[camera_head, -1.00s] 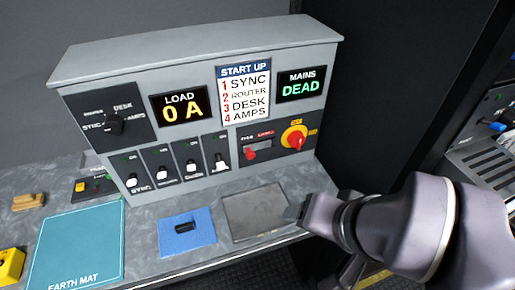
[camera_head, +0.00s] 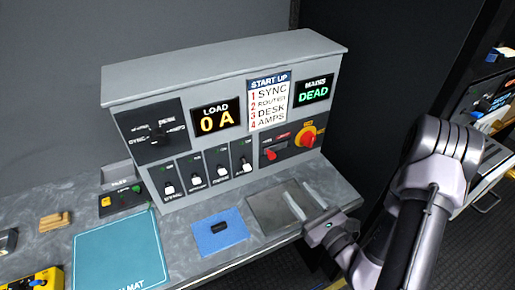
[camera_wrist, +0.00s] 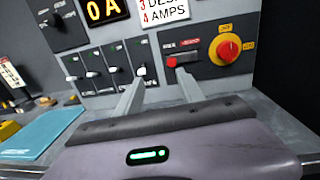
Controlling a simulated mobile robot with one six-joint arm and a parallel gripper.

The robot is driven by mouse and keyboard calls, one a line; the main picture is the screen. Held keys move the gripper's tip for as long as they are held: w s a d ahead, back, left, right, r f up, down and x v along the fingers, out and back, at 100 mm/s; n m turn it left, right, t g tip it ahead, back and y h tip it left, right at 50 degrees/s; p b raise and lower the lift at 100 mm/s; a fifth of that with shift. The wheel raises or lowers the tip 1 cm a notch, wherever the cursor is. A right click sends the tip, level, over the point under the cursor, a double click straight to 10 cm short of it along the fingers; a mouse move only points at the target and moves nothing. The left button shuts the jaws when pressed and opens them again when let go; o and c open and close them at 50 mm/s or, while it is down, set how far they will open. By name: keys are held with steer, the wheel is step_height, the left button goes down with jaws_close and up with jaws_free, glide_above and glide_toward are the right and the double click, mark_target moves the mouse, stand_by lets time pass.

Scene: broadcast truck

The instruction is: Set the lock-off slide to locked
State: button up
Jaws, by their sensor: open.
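The lock-off slide is a small red knob (camera_head: 268,155) at the left end of a short slot on the panel's dark lower-right plate. A red label stands above the slot's right part. In the wrist view the red knob (camera_wrist: 171,62) shows just above and between my fingertips. My gripper (camera_head: 301,198) is open and empty, over the grey plate on the bench, with its fingers toward the panel. In the wrist view the fingers (camera_wrist: 162,80) are spread and appear apart from the knob.
A red rotary switch on yellow (camera_head: 307,137) sits right of the slide. Several toggle switches (camera_head: 208,175) line the panel's lower left. Displays read LOAD 0 A (camera_head: 216,119) and MAINS DEAD (camera_head: 313,92). A blue pad (camera_head: 220,238) and an earth mat (camera_head: 118,255) lie on the bench.

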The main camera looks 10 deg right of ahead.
step_height(320, 180, down, 2)
steer(key=d+m+h+b, duration=0.1)
steer(key=b, duration=0.7)
glide_toward(273, 157)
steer(key=p+x, duration=0.1)
steer(key=x, duration=0.6)
steer(key=shift+w+a+r, duration=0.1)
steer(key=shift+w+a, duration=0.1)
steer(key=shift+w, duration=0.15)
steer(key=shift+w+a, duration=0.2)
steer(key=shift+w, duration=0.45)
steer(key=shift+c, duration=0.5)
jaws_close()
